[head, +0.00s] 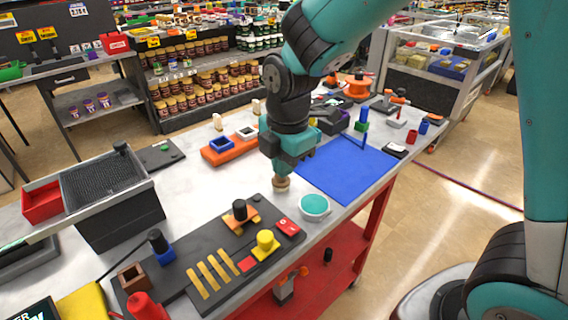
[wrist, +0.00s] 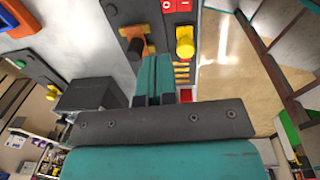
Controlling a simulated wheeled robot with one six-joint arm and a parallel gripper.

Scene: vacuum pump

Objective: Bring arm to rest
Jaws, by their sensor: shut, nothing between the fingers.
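My gripper (head: 282,170) points down over the near part of the worktable (head: 212,178), beside the dark fixture board (head: 215,258). In the wrist view its teal fingers (wrist: 153,78) are together with nothing between them. A small tan round piece (head: 281,184) shows just under the fingertips in the head view; I cannot tell whether they touch it. The board carries a black knob on an orange base (head: 240,213), a yellow knob (head: 265,242) and several yellow strips (head: 210,275). The black knob and yellow knob (wrist: 185,42) also show in the wrist view.
A teal-topped round dish (head: 314,206) stands close right of my gripper. A blue mat (head: 345,168) lies farther right, and an orange block (head: 228,150) behind left. A dark bin (head: 112,195) stands at left. Open floor (head: 460,210) lies right of the table.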

